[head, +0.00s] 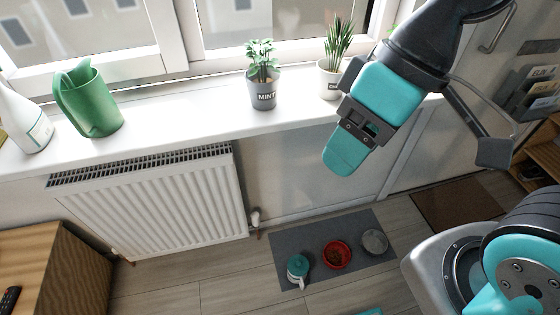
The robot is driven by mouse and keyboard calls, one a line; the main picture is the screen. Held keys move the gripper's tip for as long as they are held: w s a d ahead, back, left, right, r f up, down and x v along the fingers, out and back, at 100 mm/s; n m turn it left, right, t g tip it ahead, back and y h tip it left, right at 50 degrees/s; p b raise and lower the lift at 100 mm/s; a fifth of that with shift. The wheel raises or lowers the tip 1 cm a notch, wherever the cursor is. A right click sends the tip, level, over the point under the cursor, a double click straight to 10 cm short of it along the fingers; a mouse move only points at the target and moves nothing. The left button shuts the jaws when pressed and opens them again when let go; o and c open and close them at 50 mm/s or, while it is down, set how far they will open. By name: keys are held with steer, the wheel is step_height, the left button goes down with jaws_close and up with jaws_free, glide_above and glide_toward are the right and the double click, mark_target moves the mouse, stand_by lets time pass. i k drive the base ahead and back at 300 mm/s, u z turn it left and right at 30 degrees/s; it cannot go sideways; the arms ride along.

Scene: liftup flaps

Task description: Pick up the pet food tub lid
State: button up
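A small white tub (302,283) with a teal lid (298,265) stands on a grey floor mat (293,243), at its left front part. The lid appears to sit on top of the tub; its fine detail is too small to make out. My gripper (345,150) hangs in the upper right of the head view, well above and apart from the tub. It is seen from the side, so the gap between its fingers is not clear. No held object shows at it.
A red bowl (337,255) and a grey bowl (375,242) stand right of the tub. A radiator (155,205) is on the wall at left. The windowsill (190,125) holds a green jug (90,100), a mint pot (264,90) and another plant pot (330,80).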

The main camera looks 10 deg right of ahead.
mark_target(298, 265)
steer(key=z, duration=0.05)
steer(key=k, duration=1.05)
steer(key=u, duration=0.95)
steer(key=i, duration=1.3)
steer(key=z, duration=0.45)
